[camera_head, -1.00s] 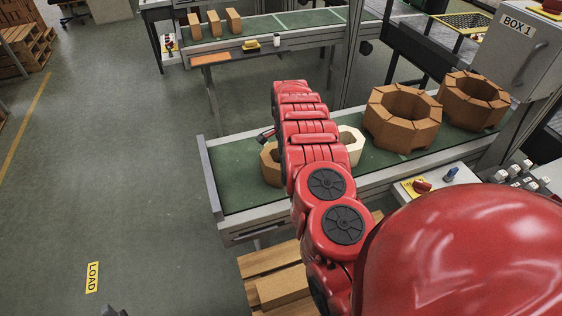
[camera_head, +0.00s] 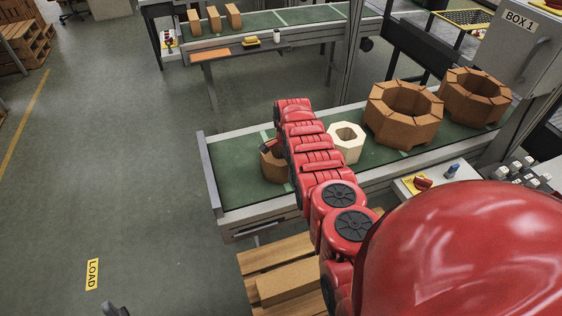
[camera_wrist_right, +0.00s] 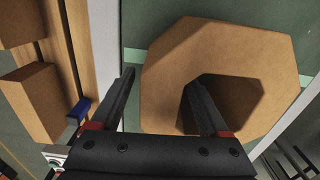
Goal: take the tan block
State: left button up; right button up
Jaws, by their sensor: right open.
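The tan block (camera_wrist_right: 215,50) is an eight-sided ring with a hole through it, lying on the green conveyor. In the head view the tan block (camera_head: 275,170) is partly hidden behind my right arm. My right gripper (camera_wrist_right: 161,82) is open at the block, with one finger outside its wall and the other over or in the hole. I cannot tell whether the fingers touch it. In the head view the right gripper (camera_head: 270,147) is small and partly hidden. A dark tip at the bottom edge may be my left gripper (camera_head: 115,308); its jaws do not show.
A cream ring block (camera_head: 347,144) stands just right of my right arm. Two larger brown brick rings (camera_head: 403,116) (camera_head: 475,100) stand further along the conveyor (camera_head: 235,180). A wooden pallet (camera_head: 255,262) with a brown block is below the near side. A control panel is at right.

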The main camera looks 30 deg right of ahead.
grip_shut()
jog(key=shift+r, duration=0.1)
dwell(1.2)
